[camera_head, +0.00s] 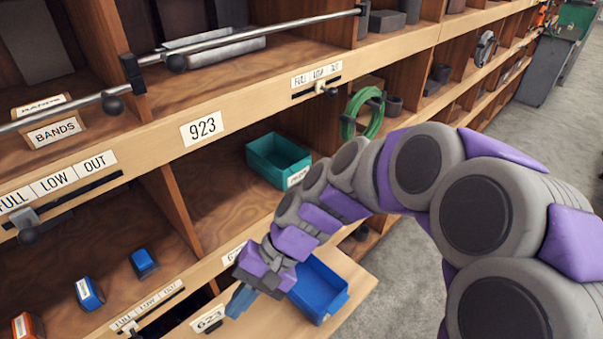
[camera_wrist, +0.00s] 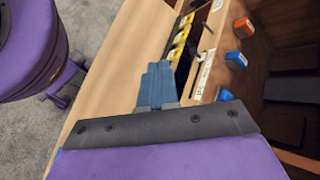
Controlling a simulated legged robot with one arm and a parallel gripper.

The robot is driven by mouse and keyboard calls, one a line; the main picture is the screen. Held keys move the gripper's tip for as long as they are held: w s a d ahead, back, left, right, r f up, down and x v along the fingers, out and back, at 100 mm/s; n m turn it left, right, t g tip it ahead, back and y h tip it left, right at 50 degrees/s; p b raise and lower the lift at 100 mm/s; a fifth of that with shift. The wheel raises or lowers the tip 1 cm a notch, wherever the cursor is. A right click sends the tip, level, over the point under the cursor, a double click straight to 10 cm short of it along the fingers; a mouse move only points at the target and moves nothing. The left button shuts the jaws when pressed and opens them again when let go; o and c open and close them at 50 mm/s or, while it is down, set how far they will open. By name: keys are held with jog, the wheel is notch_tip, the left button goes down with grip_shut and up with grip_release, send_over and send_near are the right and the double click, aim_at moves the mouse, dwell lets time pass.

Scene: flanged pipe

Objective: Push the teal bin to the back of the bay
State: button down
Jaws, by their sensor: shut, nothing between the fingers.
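The teal bin (camera_head: 278,160) is an open-topped box in the bay under the 923 label (camera_head: 202,128). It sits upright on the wooden shelf, toward the right of the bay, with a small white label on its front. Bare shelf shows to its left. The wrist view does not show the bin. My gripper (camera_head: 239,301) is low and in front of the shelves, below and left of the teal bin and apart from it. Its blue-grey fingers (camera_wrist: 157,86) are together and empty in the wrist view.
A blue bin (camera_head: 318,289) stands on a pulled-out board right beside my gripper. A metal rail (camera_head: 240,41) with knobs crosses the upper shelf front. A green hose coil (camera_head: 362,113) hangs right of the teal bin. Small blue boxes (camera_head: 144,263) lie in the left bay.

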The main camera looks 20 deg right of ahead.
jog(key=w+d+r+m+t+y, duration=0.1)
jog(key=w+d+m+t+y, duration=0.3)
jog(key=w, duration=0.5)
jog(key=w+d+m+t+y, duration=0.2)
jog(key=w+d+m+t, duration=0.2)
jog(key=w+m, duration=0.4)
jog(key=w+d+f+m+t+h, duration=0.3)
jog(key=d+f+m+t, duration=0.15)
jog(key=d, duration=0.45)
jog(key=w+d+f+m+t+h, duration=0.25)
jog(key=d+m, duration=0.35)
jog(key=d, duration=0.3)
jog(key=w+d+f+m+t+h, duration=0.2)
jog(key=d+f+m+t+h, duration=0.25)
jog(key=d, duration=0.45)
jog(key=y+b, duration=0.1)
jog(key=b, duration=0.1)
send_near(306, 174)
jog(key=shift+g, duration=0.35)
jog(key=w+a+r, duration=0.4)
jog(key=shift+w+a+r, duration=0.1)
jog(key=shift+w+a, duration=0.2)
jog(key=shift+a, duration=0.1)
jog(key=shift+w+a+r, duration=0.1)
jog(key=shift+w+a, duration=0.05)
jog(key=shift+w, duration=0.25)
jog(key=shift+w, duration=0.1)
